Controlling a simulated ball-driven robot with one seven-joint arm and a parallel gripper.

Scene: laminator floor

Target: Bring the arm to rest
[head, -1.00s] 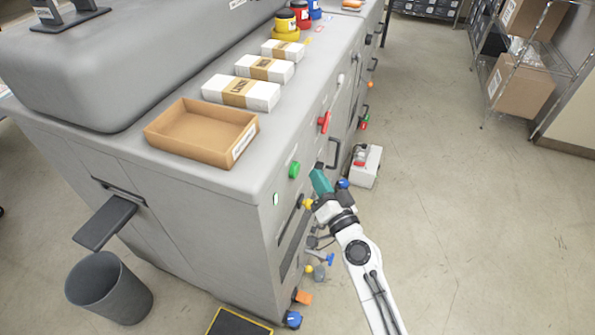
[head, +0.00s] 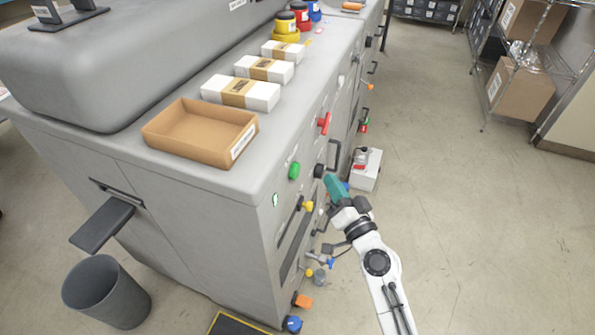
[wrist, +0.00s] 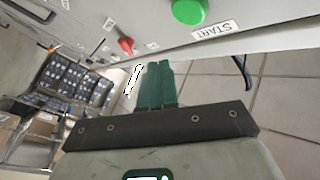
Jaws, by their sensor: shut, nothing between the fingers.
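My gripper (head: 331,184) has teal fingers and is shut with nothing between them. In the head view it is beside the side panel of the grey laminator (head: 225,225), close to a black knob (head: 319,171) and below the red handle (head: 324,123). I cannot tell whether it touches the panel. In the wrist view the closed fingers (wrist: 157,85) point toward the panel, with the green start button (wrist: 189,11) and the red handle (wrist: 126,46) above them.
Yellow knobs, levers and a blue knob (head: 292,323) stick out low on the panel. A white box (head: 366,172) stands on the floor beside the machine. A cardboard tray (head: 190,140) sits on top. The floor (head: 470,220) to the right is clear up to the shelves.

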